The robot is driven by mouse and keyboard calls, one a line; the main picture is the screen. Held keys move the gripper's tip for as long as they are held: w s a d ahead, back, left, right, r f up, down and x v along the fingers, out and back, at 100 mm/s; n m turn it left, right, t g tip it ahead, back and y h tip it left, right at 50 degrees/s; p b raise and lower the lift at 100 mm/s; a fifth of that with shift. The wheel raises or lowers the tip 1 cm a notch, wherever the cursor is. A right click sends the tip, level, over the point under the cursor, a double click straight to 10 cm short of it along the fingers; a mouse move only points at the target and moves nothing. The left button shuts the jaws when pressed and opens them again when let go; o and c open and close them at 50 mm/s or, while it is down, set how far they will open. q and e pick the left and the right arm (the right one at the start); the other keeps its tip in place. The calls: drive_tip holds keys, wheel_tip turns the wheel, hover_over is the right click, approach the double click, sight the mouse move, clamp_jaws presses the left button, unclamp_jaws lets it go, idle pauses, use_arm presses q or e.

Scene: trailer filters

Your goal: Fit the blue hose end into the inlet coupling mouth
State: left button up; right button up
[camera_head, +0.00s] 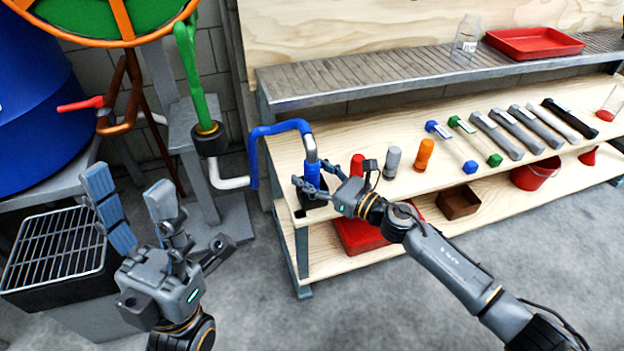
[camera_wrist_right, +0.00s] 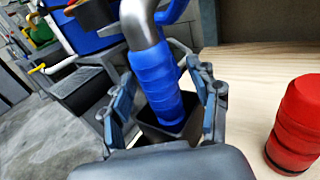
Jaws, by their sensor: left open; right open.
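The blue hose (camera_head: 278,128) arches over the shelf's left end. Its ribbed blue end (camera_wrist_right: 155,80), below a grey metal bend, points down into a dark square-mouthed socket (camera_wrist_right: 185,130) at the bench corner. I cannot tell how deep it sits or whether this socket is the inlet coupling. My right gripper (camera_head: 314,180) is open, with its fingers on either side of the blue end; it also shows in the right wrist view (camera_wrist_right: 161,85). My left gripper (camera_head: 132,192) is open and empty, fingers up, beside the grille. A dark coupling (camera_head: 208,138) has the green hose (camera_head: 188,60) in its top.
A red cylinder (camera_wrist_right: 298,120) stands close right of the socket. Grey (camera_head: 393,160) and orange (camera_head: 424,155) cylinders follow along the wooden bench (camera_head: 370,200), then several filter tubes. A grille box (camera_head: 55,245) is at left. Floor in front is clear.

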clamp_jaws()
